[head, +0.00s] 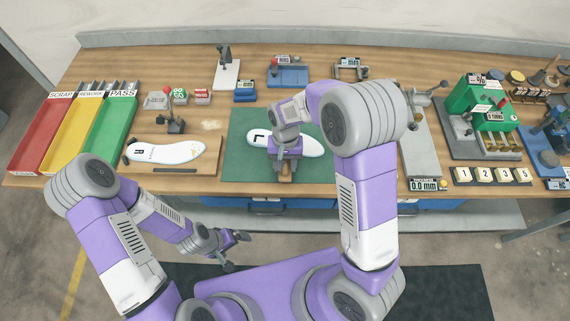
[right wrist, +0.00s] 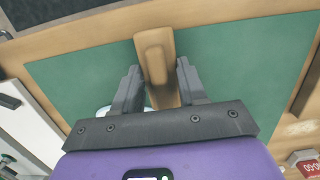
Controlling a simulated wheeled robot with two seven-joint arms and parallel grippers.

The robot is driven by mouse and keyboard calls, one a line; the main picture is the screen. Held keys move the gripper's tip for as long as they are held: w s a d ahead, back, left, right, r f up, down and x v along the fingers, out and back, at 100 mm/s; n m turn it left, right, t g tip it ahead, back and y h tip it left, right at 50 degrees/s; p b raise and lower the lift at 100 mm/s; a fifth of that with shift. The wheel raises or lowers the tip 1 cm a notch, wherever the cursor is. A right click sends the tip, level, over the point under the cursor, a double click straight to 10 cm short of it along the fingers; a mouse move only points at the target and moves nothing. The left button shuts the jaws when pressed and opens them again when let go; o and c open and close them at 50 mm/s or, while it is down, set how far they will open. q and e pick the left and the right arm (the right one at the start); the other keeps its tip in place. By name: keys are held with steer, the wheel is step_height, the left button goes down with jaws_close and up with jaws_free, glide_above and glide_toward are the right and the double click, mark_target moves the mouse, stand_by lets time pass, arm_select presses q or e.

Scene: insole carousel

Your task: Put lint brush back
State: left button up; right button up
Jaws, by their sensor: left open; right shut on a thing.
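The lint brush (right wrist: 157,68), with a tan wooden handle, stands between the fingers of my right gripper (right wrist: 158,85) in the right wrist view. In the head view my right gripper (head: 285,163) is over the green mat (head: 237,165), and the brush's brown end (head: 285,176) shows just below it. The bristle side is hidden. A white insole (head: 312,144) lies on the mat, partly behind my right gripper. My left gripper (head: 232,251) is open and empty, in front of the table's edge.
Red, yellow and green trays (head: 108,128) stand at the left. Another white insole (head: 170,152) lies on a wooden board left of the mat. A green machine (head: 485,115) and numbered blocks (head: 492,175) are at the right. The mat's left part is clear.

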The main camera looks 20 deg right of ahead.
steer(key=shift+f, duration=0.3)
steer(key=o, duration=0.5)
steer(key=shift+f, duration=0.1)
steer(key=o, duration=0.4)
steer(key=shift+o, duration=0.2)
step_height(320, 180, up, 12)
steer(key=w+p, duration=0.1)
steer(key=p, duration=0.1)
steer(key=shift+w+d+r, duration=0.15)
steer(key=shift+d+r, duration=0.05)
steer(key=shift+f, duration=0.1)
